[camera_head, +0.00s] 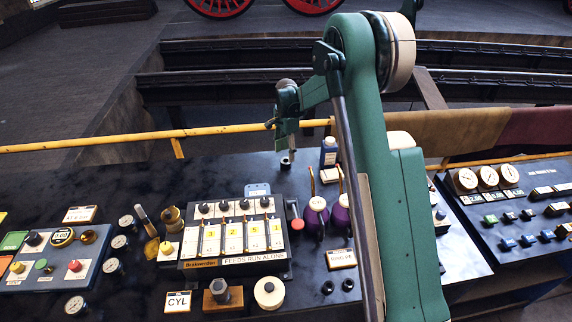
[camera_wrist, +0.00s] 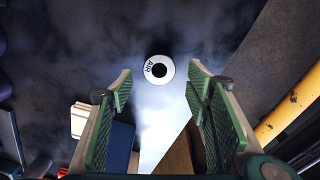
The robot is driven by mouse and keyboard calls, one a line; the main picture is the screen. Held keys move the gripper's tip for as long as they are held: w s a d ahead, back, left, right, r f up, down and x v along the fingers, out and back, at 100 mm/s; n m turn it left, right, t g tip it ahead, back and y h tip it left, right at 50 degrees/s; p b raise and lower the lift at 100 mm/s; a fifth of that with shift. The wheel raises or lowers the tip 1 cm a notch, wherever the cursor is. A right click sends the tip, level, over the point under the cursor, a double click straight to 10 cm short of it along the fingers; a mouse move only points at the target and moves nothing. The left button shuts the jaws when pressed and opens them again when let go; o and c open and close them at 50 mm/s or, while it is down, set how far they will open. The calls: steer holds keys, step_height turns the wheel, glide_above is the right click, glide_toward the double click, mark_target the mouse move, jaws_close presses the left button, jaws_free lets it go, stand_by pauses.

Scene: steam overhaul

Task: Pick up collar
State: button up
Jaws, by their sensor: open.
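A round ring marked AIR (camera_wrist: 159,69), white-topped with a dark hole, lies on the dark tabletop; it looks like the collar. In the head view it shows as a small dark piece (camera_head: 285,164) just below my gripper (camera_head: 288,148). In the wrist view my gripper (camera_wrist: 160,78) is open, with one green-padded finger on each side of the ring and nothing between them. The ring appears beyond the fingertips, apart from both. I cannot tell the exact height gap.
A dark blue bottle (camera_head: 329,152) stands close right of the gripper. A yellow rail (camera_head: 230,129) runs along the table's back edge. The labelled feeds box (camera_head: 234,238) and purple oil cans (camera_head: 317,215) stand nearer. Two small black rings (camera_head: 328,287) lie in front.

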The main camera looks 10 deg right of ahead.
mark_target(286, 160)
steer(key=shift+s+f, duration=0.1)
steer(key=shift+f, duration=2.5)
steer(key=c, duration=1.2)
steer(key=shift+c, duration=0.2)
steer(key=shift+r, duration=0.1)
step_height(286, 160, up, 10)
